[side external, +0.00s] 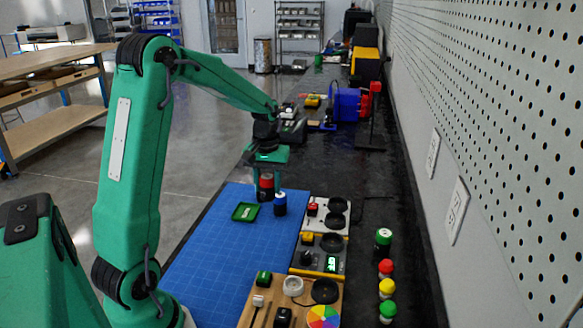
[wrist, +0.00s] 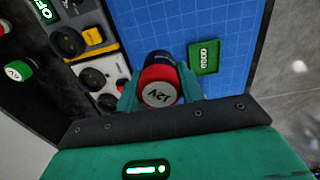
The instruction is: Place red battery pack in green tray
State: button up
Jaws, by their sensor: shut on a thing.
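The red battery pack (side external: 266,187), a cylinder with a red upper part and dark body, is between the fingers of my gripper (side external: 267,171). In the wrist view the red battery pack (wrist: 160,83) shows its pale top marked 12V, with the fingers of my gripper (wrist: 161,91) closed against its sides. The green tray (side external: 236,212) lies flat on the mat, slightly nearer the side camera. In the wrist view the tray (wrist: 193,69), with pale lettering inside, is just beyond and right of the pack.
The blue gridded mat (side external: 215,255) is mostly clear. Panels with knobs and black cups (side external: 331,242) line its right edge. Several coloured-cap cylinders, including a green one (side external: 383,241), stand farther right.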

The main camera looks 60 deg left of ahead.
jog(key=a+f, duration=0.2)
jog(key=a, duration=0.1)
jog(key=s+a+f, duration=0.1)
jog(key=a+f, duration=0.1)
jog(key=a, duration=0.2)
jog(key=s+a+f, duration=0.1)
jog(key=a+f, duration=0.2)
jog(key=a, duration=0.1)
jog(key=shift+a, duration=0.1)
jog(key=shift+f, duration=1.9)
jog(key=shift+f, duration=0.15)
jog(key=o, duration=1.1)
jog(key=shift+o, duration=0.3)
